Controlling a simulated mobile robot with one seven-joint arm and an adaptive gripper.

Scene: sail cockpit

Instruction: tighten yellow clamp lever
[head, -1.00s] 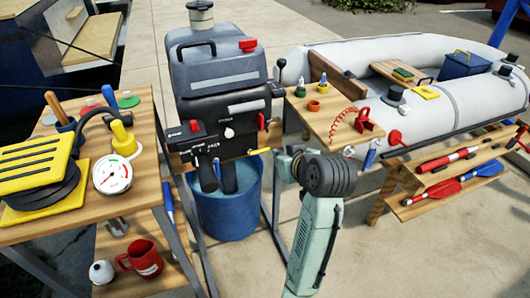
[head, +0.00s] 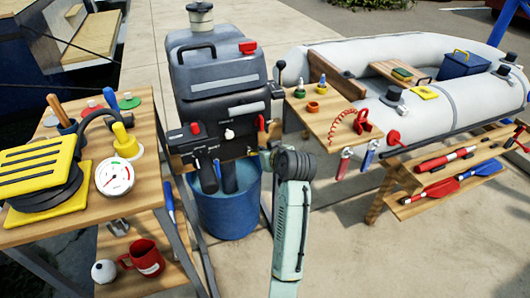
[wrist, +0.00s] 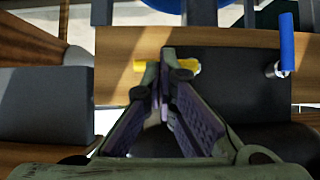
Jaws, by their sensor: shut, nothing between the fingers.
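The yellow clamp lever (wrist: 143,66) lies crosswise on the wooden board (wrist: 230,40) in the wrist view. My gripper (wrist: 164,80) is shut and empty, with its fingertips in front of the lever's middle, so yellow shows on both sides. I cannot tell whether they touch it. A blue lever (wrist: 288,42) stands up to the right on the same board. In the head view the outboard motor (head: 222,100) stands on its stand; I cannot make out the yellow lever there, and my arm's end beside the motor hides my fingers.
A blue bucket (head: 228,205) stands under the motor. The left table (head: 70,215) holds a gauge (head: 114,177) and a yellow-black stack. A small wooden table (head: 318,125) and the inflatable boat (head: 440,110) are to the right. Paving in front is open.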

